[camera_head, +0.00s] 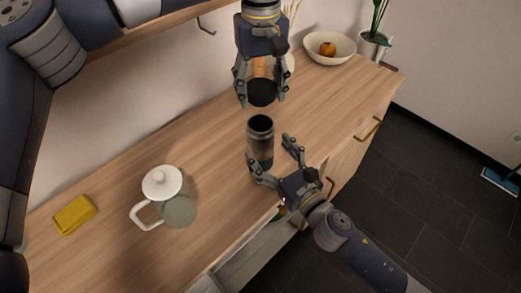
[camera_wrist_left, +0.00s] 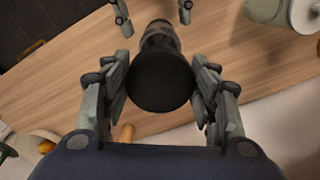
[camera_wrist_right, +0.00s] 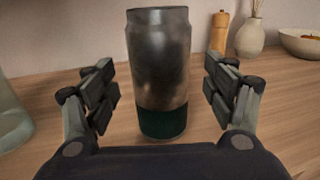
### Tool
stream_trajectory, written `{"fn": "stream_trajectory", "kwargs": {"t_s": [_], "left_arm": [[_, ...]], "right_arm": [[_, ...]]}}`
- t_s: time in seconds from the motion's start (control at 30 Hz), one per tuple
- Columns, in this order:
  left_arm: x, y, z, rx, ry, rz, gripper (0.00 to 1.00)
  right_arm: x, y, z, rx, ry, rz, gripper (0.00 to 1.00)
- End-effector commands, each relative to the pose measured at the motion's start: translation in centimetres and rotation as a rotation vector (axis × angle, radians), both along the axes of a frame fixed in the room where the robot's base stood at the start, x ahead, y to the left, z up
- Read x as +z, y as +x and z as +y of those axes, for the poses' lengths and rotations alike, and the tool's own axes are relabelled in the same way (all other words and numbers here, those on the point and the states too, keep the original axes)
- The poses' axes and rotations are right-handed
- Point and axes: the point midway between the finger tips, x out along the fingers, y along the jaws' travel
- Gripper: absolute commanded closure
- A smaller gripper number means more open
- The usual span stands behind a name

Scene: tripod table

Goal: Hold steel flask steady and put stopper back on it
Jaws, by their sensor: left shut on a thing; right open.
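The steel flask (camera_head: 260,142) stands upright on the wooden counter, its dark open mouth facing up. In the right wrist view the flask (camera_wrist_right: 158,75) shows a grey metal body and a dark green base. The black round stopper (camera_head: 262,92) is held by my left gripper (camera_head: 262,98) above the flask, apart from it. It also fills the middle of the left wrist view (camera_wrist_left: 161,80), with the flask partly hidden behind it. My right gripper (camera_head: 270,162) is open, its fingers on both sides of the flask, with gaps showing in the right wrist view.
A white-lidded glass jug (camera_head: 176,208) and a yellow sponge (camera_head: 74,215) stand left. A bowl (camera_head: 330,57) with an orange fruit and a potted plant (camera_head: 373,45) are at the back right. A wooden mill (camera_wrist_right: 219,32) and a vase (camera_wrist_right: 250,38) stand behind the flask. A drawer (camera_head: 255,260) hangs open in front.

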Motion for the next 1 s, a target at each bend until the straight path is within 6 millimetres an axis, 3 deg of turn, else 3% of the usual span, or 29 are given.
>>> {"fn": "stream_trajectory", "kwargs": {"t_s": [0.3,0.73,1.0], "left_arm": [[0.0,0.0,0.0,0.0,0.0,0.0,0.68],[0.0,0.0,0.0,0.0,0.0,0.0,0.68],[0.0,0.0,0.0,0.0,0.0,0.0,0.68]], "right_arm": [[0.0,3.6,2.3,0.001,0.0,-0.001,0.23],[0.0,4.1,2.6,0.001,0.0,0.0,0.23],[0.0,4.1,2.6,0.001,0.0,0.0,0.84]]}}
